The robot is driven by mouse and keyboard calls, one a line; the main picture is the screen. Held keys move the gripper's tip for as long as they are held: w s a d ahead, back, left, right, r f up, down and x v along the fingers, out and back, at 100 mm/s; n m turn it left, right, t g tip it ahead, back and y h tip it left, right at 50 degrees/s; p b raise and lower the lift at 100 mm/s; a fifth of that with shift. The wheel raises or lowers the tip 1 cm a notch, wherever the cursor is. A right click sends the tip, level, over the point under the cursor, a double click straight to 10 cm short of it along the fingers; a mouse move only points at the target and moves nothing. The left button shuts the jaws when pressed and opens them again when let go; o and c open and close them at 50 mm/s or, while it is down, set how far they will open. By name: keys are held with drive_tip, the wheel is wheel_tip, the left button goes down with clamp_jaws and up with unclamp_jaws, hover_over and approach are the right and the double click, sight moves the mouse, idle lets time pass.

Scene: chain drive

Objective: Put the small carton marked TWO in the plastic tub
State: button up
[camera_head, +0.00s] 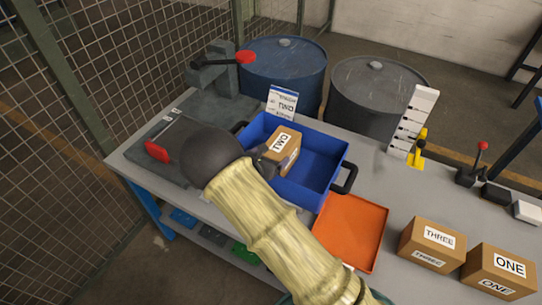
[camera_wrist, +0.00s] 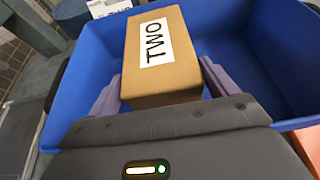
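The small brown carton marked TWO (camera_head: 284,149) is within the outline of the blue plastic tub (camera_head: 325,185), towards its left side. In the wrist view the carton (camera_wrist: 160,60) sits between the two purple fingers of my gripper (camera_wrist: 163,85), one against each side. My gripper (camera_head: 264,158) is shut on it. The carton's lower part and the tub's near left corner are hidden by my dark wrist and arm. I cannot tell whether the carton touches the tub floor. The tub (camera_wrist: 255,50) also shows around the carton in the wrist view.
An orange tray (camera_head: 350,232) lies right of the tub. Cartons marked THREE (camera_head: 432,243) and ONE (camera_head: 498,270) stand at the right. A sign (camera_head: 282,103) stands behind the tub. A red-handled machine (camera_head: 222,70) is at the back left. Drums (camera_head: 285,70) stand behind the bench.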

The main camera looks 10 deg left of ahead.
drive_tip(key=shift+o, duration=1.2)
drive_tip(key=shift+r, duration=0.1)
drive_tip(key=shift+r, duration=0.15)
drive_tip(key=b+v, duration=0.2)
drive_tip(key=v, duration=1)
drive_tip(key=shift+d, duration=0.1)
